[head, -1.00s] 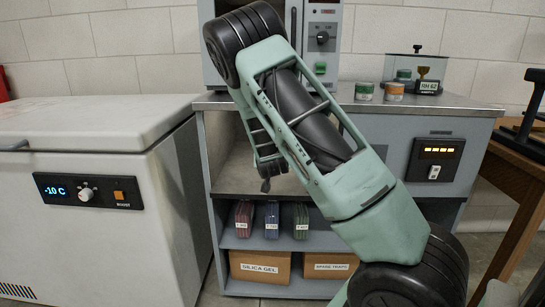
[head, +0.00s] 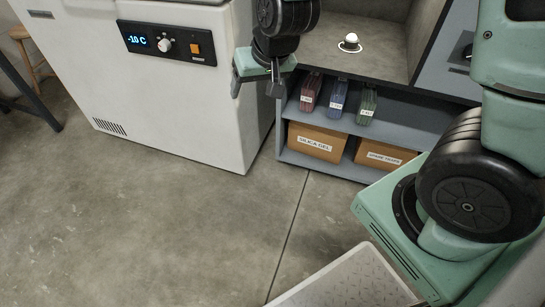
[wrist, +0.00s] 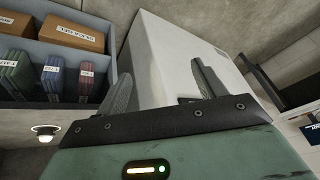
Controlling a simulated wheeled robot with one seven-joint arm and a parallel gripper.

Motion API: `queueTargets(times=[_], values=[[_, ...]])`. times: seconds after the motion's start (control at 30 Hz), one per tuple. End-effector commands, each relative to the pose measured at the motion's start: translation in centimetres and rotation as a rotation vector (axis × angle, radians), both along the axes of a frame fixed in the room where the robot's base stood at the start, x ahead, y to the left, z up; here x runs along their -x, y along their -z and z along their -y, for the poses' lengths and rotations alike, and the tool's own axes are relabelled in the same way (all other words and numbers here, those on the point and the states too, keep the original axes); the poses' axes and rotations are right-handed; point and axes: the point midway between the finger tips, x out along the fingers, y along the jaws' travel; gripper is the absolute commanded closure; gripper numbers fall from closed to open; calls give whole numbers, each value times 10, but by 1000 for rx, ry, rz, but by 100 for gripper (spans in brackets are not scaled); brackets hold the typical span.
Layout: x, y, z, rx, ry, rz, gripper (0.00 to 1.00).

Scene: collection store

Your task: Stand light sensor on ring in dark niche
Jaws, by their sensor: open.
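The light sensor (head: 351,39), a small white dome on a dark base, stands upright on the niche floor. A white ring (head: 341,48) shows around its foot. In the wrist view, which is upside down, the sensor (wrist: 46,130) is at the left edge. The niche (head: 390,58) is the open grey bay above the shelf. My gripper (head: 257,90) is outside it, left of the sensor and in front of the freezer's right edge. Its two fingers (wrist: 162,82) are spread with nothing between them.
A white chest freezer (head: 170,95) stands left of the cabinet. Below the niche, a shelf (head: 405,128) holds red, blue and green packs (head: 338,97); brown boxes (head: 317,142) sit under them. The floor (head: 160,220) in front is clear.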

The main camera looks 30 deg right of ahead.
Motion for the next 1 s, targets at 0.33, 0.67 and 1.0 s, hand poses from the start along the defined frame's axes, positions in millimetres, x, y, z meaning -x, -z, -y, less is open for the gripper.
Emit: queueTargets(times=[0.33, 0.67, 1.0], values=[[211, -42, -95, 171, -712, -326, 30], [235, -45, -92, 223, -788, -367, 30], [234, -74, -92, 220, -785, -365, 30]])
